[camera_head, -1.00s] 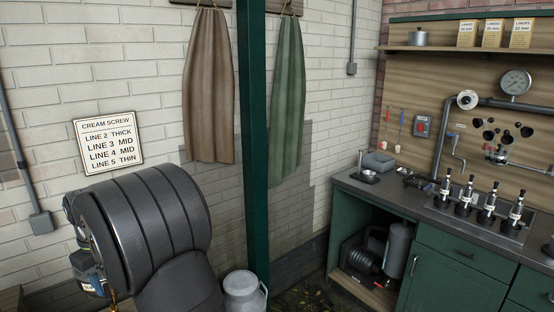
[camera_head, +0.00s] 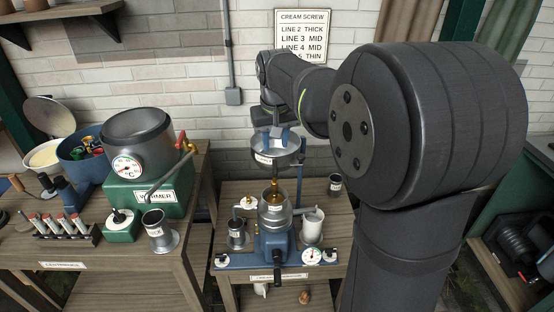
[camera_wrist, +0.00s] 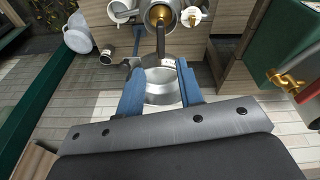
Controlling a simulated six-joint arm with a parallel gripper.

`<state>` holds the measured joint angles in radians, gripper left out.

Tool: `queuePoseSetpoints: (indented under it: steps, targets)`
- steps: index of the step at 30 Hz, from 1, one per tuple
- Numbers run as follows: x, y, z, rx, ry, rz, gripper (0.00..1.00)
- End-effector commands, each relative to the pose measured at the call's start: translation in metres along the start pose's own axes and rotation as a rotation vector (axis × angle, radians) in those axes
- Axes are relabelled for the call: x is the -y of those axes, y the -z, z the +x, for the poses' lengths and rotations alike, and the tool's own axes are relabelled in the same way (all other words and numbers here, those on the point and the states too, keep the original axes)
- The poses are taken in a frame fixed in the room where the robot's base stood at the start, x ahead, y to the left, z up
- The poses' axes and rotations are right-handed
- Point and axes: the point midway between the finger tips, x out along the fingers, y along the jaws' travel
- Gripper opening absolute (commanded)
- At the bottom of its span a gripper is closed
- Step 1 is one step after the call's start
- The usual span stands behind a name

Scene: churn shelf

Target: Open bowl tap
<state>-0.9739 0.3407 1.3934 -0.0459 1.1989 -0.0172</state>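My gripper (camera_head: 274,138) is above the silver supply bowl (camera_head: 290,158), which carries a small white label. In the wrist view its two blue fingers (camera_wrist: 160,72) stand apart, with the bowl (camera_wrist: 163,99) showing between and beyond them. I see nothing held. Below the bowl, a dark tap-like spout (camera_wrist: 160,40) points toward the brass centre of the separator below; in the head view this part is small (camera_head: 275,173). I cannot tell the tap's setting. The blue separator base (camera_head: 273,243) stands on the wooden table under the bowl.
A white jug (camera_head: 313,228) and a dark labelled cup (camera_head: 237,235) flank the separator. A green warmer (camera_head: 150,193) with a steel pot and brass tap (camera_head: 187,146) stands left. A blue post (camera_head: 299,185) rises right of the bowl. A milk can (camera_wrist: 77,38) stands on the floor.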

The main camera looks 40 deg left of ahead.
Motion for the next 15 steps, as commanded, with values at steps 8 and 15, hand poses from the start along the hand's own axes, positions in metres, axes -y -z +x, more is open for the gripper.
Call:
queuePoseSetpoints:
  steps: [8,15]
  targets:
    - [0.007,-0.019,-0.068,-0.159,-0.010,0.169,0.34]
    - [0.007,-0.020,-0.066,-0.178,-0.009,0.197,0.34]
